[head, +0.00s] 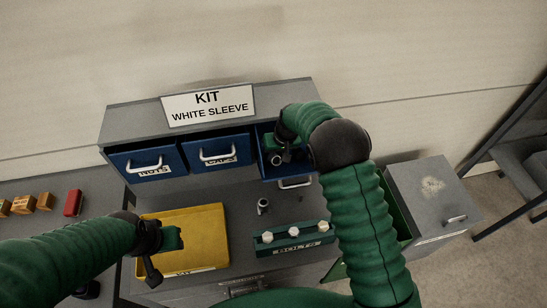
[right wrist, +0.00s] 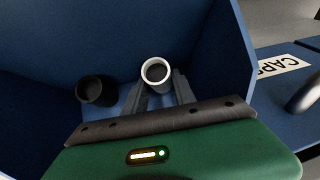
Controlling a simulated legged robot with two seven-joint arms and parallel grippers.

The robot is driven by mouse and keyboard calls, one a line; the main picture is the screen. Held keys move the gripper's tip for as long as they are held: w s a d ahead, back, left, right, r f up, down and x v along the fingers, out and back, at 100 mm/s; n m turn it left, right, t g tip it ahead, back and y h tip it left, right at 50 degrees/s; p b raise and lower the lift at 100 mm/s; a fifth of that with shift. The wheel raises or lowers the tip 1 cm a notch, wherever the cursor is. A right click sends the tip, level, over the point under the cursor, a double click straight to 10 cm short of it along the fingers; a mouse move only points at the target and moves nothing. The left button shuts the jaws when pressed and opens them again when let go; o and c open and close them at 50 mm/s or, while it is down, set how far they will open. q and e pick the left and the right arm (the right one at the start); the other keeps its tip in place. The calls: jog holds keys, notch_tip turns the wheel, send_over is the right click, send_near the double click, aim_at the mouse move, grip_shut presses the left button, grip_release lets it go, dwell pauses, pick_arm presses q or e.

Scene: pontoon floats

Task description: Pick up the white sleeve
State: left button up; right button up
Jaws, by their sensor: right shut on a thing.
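The white sleeve (right wrist: 156,71), a short hollow tube with a bright rim, stands between the fingers of my right gripper (right wrist: 160,92) in the right wrist view. The gripper is shut on it, inside an open blue drawer (right wrist: 95,40). A black sleeve (right wrist: 96,90) stands beside it in the same drawer, apart from the fingers. In the head view my right gripper (head: 277,157) reaches down into the right-hand drawer, and my arm hides part of it. My left gripper (head: 160,255) hangs over the yellow tray (head: 205,222); its jaw opening is unclear.
The sign (head: 208,105) reads KIT, WHITE SLEEVE. Drawers labelled NUTS (head: 150,162) and CAPS (head: 222,152) are left of the open one. A small metal part (head: 263,206) and a green BOLTS rack (head: 290,239) stand in front. A grey box (head: 430,195) is at right.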

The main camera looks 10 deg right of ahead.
jog(key=shift+d, duration=0.15)
grip_shut()
